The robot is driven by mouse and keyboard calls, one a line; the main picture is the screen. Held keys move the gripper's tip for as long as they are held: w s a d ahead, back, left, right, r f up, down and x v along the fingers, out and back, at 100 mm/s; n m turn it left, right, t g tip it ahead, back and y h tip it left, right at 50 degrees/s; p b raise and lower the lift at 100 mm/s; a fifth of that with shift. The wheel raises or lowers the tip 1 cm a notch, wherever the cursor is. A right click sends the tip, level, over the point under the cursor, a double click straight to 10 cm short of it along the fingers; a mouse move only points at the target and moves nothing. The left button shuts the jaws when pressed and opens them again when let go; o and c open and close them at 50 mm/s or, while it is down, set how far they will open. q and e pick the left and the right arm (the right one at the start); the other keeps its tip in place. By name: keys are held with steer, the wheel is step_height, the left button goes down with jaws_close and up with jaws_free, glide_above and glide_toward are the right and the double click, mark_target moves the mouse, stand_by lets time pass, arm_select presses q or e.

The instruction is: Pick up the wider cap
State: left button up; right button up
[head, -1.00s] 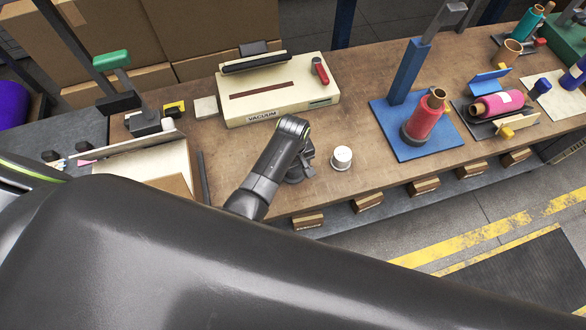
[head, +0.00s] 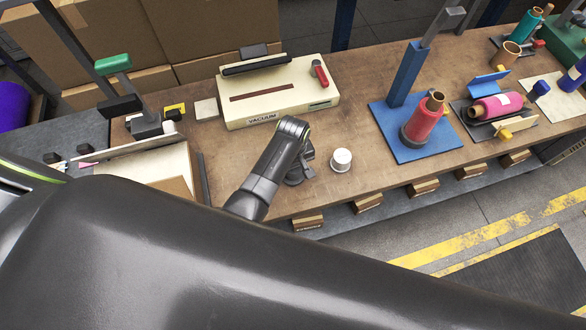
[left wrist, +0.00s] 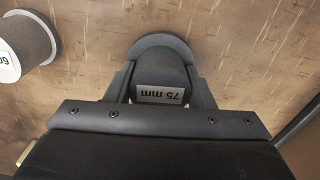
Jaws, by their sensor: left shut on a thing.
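My left gripper (head: 303,168) is low over the front part of the brown workbench, pointing down. In the left wrist view it is shut on a dark grey cap (left wrist: 160,55) labelled "75 mm", with one finger on each side. The label reads upside down there. In the head view the held cap is mostly hidden by my gripper. A smaller cap with a white top (head: 341,157) stands apart on the bench, just right of my gripper. It shows at the left edge of the left wrist view (left wrist: 27,40), its label partly cut off. My right gripper is not in view.
A cream vacuum sealer (head: 275,105) stands behind my gripper. A blue stand (head: 412,140) with a red roll is to the right, with a pink roll (head: 497,106) beyond. An open box (head: 160,168) lies to the left. The bench's front edge is close.

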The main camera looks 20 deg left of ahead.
arm_select(q)
steer(key=shift+r+p, duration=0.55)
steer(key=shift+r, duration=0.1)
steer(key=shift+r, duration=2.5)
